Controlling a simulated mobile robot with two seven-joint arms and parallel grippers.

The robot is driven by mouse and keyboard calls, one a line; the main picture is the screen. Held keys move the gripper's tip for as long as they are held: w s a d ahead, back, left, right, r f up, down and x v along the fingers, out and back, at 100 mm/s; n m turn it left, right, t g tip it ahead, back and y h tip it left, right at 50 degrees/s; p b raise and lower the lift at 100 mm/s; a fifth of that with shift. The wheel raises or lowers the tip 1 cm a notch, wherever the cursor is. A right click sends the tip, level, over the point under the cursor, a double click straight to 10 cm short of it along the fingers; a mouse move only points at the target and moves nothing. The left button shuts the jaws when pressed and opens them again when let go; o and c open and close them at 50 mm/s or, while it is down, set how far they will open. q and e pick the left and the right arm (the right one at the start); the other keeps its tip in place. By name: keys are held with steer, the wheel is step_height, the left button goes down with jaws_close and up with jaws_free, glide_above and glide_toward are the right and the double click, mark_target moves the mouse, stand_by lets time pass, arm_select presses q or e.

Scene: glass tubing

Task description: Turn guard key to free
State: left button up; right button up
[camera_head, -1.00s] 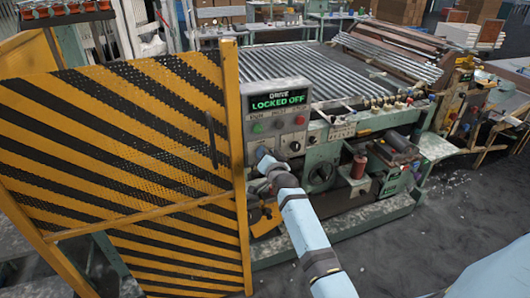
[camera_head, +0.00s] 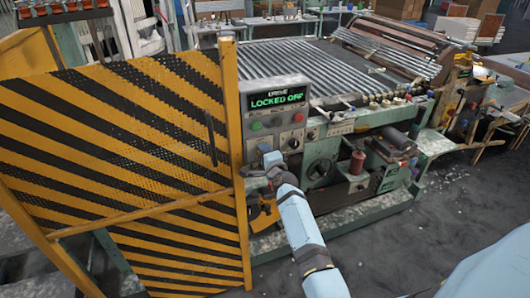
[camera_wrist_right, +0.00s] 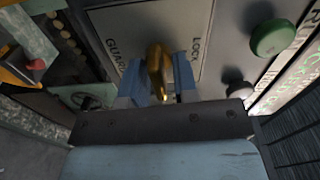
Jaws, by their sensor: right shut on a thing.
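In the right wrist view a brass guard key (camera_wrist_right: 158,68) stands out from a pale plate (camera_wrist_right: 185,22) lettered "GUARD" and "LOCK". My right gripper (camera_wrist_right: 159,82) is shut on the key, one blue finger on each side. In the head view my right gripper (camera_head: 268,158) is at the lower part of the grey control panel (camera_head: 284,133) and hides the key. The panel's display (camera_head: 277,101) reads "LOCKED OFF" in green. My left gripper is not in view.
A yellow-and-black striped guard gate (camera_head: 120,140) stands close to the left of my right gripper. The panel has a green button (camera_wrist_right: 273,37) and a dark knob (camera_wrist_right: 238,90) near it. A machine with a roller bed (camera_head: 300,68) lies behind. Grey floor (camera_head: 420,250) is open at front right.

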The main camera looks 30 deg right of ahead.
steer(key=shift+f+m, duration=0.1)
steer(key=shift+m, duration=0.4)
steer(key=o, duration=0.6)
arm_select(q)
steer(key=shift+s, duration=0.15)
arm_select(e)
steer(key=shift+s+a, duration=0.1)
